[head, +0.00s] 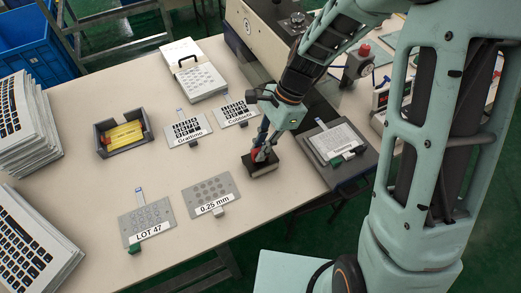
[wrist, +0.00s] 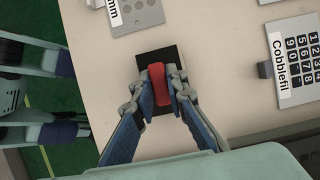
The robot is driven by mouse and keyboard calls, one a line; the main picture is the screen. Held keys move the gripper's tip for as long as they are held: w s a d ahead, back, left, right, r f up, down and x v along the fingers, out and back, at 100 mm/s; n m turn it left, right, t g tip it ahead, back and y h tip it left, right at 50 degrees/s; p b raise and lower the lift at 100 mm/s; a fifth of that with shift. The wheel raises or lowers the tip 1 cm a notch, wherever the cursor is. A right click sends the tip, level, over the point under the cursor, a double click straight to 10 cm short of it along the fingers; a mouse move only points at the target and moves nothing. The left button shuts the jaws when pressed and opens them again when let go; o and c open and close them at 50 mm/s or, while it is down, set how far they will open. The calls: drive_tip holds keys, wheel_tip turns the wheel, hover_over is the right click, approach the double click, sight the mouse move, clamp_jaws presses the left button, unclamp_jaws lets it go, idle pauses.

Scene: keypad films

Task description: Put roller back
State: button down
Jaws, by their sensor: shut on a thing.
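The roller shows as a red part (wrist: 157,88) between my gripper's fingertips in the wrist view, and as a small red spot (head: 259,155) in the head view. My gripper (head: 263,150) is shut on it; the fingers also show in the wrist view (wrist: 158,92). Right below is a dark rectangular block (head: 260,168), also seen in the wrist view (wrist: 176,56), lying on the table near its front right edge. The fingers hide much of the roller, and I cannot tell whether it touches the block.
Keypad plates labelled Gratiford (head: 187,129), Cobblefil (head: 235,113), LOT 47 (head: 147,219) and 0.25 mm (head: 210,194) lie around on the table. A grey tray with yellow contents (head: 102,143) is left. A dark platform with a plate (head: 370,160) is right.

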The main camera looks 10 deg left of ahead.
drive_tip(key=shift+s+d+f+b, duration=0.15)
drive_tip(key=shift+f+b, duration=0.2)
drive_tip(key=shift+f, duration=0.3)
drive_tip(key=c, duration=1.9)
unclamp_jaws()
drive_tip(key=shift+c, duration=0.2)
drive_tip(key=shift+r, duration=0.45)
drive_tip(key=p+v, duration=0.1)
drive_tip(key=v, duration=1.1)
drive_tip(key=shift+r, duration=0.25)
